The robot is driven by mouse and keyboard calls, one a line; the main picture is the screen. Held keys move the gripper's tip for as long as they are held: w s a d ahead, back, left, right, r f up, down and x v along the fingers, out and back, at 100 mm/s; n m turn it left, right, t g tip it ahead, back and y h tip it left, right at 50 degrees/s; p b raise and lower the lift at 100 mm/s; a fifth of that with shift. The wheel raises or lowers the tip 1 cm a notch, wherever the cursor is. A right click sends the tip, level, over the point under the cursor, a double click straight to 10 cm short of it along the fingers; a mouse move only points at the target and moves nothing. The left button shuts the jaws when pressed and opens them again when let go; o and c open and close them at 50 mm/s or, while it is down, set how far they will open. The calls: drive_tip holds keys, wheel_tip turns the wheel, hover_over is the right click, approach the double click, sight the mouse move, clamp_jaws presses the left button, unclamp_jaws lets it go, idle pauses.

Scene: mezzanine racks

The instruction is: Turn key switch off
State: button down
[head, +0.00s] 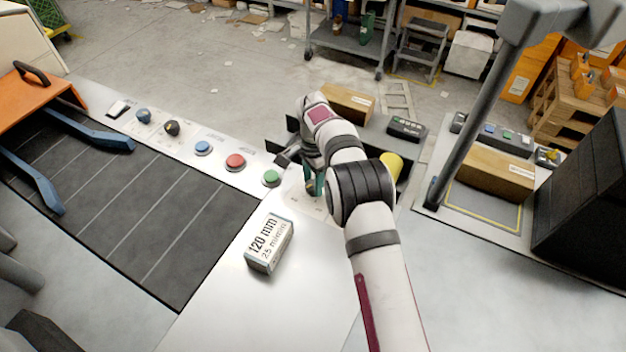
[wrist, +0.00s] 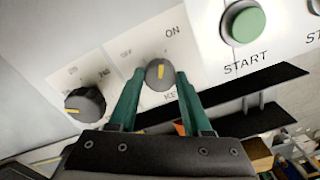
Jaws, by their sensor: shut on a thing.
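The key switch (wrist: 159,75) is a small grey round knob with a yellow mark, on a pale label plate. In the wrist view "ON" is printed above it, "OFF" at its upper left and partly hidden "KEY" lettering below. The yellow mark stands nearly upright in that view; I cannot tell exactly which label it points at. My gripper (wrist: 158,82) has green fingers, one on each side of the knob, shut on it. In the head view my gripper (head: 314,187) is down at the panel, and my arm and fingers mostly hide the switch.
A dark selector knob (wrist: 85,104) and a green START button (wrist: 243,22) flank the switch. The head view shows red (head: 235,162) and blue (head: 203,148) buttons along the panel. A box marked "120 mm" (head: 268,245) lies near my gripper. A dark slatted conveyor (head: 150,220) lies left.

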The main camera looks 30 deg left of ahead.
sight(313, 184)
drive_tip(key=n, duration=1.1)
drive_tip(key=shift+n, duration=1.9)
drive_tip(key=shift+c, duration=1.7)
unclamp_jaws()
wheel_tip(313, 184, up, 16)
